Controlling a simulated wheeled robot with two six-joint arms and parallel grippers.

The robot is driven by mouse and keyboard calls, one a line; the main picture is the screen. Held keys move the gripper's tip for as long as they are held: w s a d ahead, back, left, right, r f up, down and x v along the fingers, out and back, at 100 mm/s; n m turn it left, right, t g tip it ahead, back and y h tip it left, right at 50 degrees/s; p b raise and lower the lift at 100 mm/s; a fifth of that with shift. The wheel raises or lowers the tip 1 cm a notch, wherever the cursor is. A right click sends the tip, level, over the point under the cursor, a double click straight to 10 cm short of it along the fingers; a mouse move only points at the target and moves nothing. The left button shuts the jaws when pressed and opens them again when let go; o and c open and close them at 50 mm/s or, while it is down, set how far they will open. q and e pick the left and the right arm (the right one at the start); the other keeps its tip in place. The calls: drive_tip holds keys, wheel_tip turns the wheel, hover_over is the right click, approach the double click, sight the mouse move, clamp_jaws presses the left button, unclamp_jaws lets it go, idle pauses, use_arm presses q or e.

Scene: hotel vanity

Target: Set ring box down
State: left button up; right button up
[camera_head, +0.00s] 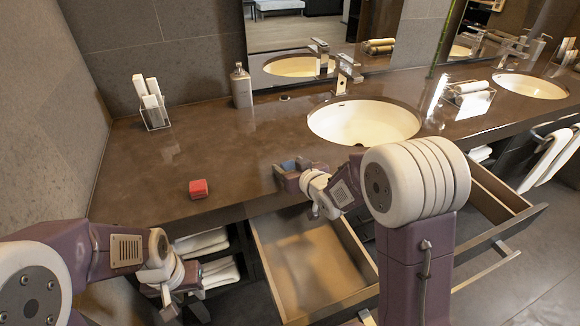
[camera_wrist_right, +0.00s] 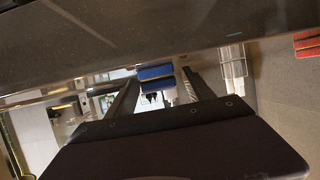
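A small blue box (camera_head: 288,166), likely the ring box, is between the fingers of my right gripper (camera_head: 292,175) at the counter's front edge. In the right wrist view, the blue box (camera_wrist_right: 156,73) sits between the two fingertips (camera_wrist_right: 160,77), which are close against its sides. Whether its underside touches the counter cannot be told. A small red box (camera_head: 198,189) rests on the counter to the left, apart from both grippers; it also shows in the right wrist view (camera_wrist_right: 306,43). My left gripper (camera_head: 183,300) is low in front of the counter; its finger opening is unclear.
The brown counter (camera_head: 235,145) is clear between the red box and the sink (camera_head: 363,122). An open drawer (camera_head: 310,270) lies below my right gripper, another (camera_head: 485,205) to its right. A soap dispenser (camera_head: 241,86) and a clear holder (camera_head: 154,112) stand at the back.

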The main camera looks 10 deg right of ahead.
sight(292, 167)
drive_tip(key=shift+r, duration=0.15)
drive_tip(key=p+v, duration=0.1)
drive_tip(key=v, duration=0.5)
drive_tip(key=shift+s+d, duration=0.1)
drive_tip(key=shift+d, duration=0.05)
drive_tip(key=shift+b+v, duration=1)
drive_tip(key=shift+v, duration=0.4)
drive_tip(key=s+d+f+m+g+h, duration=0.25)
drive_tip(key=s+d+f+g, duration=0.25)
drive_tip(key=f, duration=0.4)
drive_tip(key=s+f+g, duration=0.2)
drive_tip(key=s, duration=0.2)
drive_tip(key=s+f+g, duration=0.2)
drive_tip(key=s, duration=0.3)
drive_tip(key=s+f+g, duration=0.2)
drive_tip(key=s, duration=0.2)
drive_tip(key=shift+s+a+f+m+g+h, duration=0.15)
drive_tip(key=shift+s+f+m+g+h, duration=0.15)
drive_tip(key=shift+s+f+m+h, duration=0.05)
drive_tip(key=shift+o, duration=0.5)
drive_tip(key=shift+s, duration=0.25)
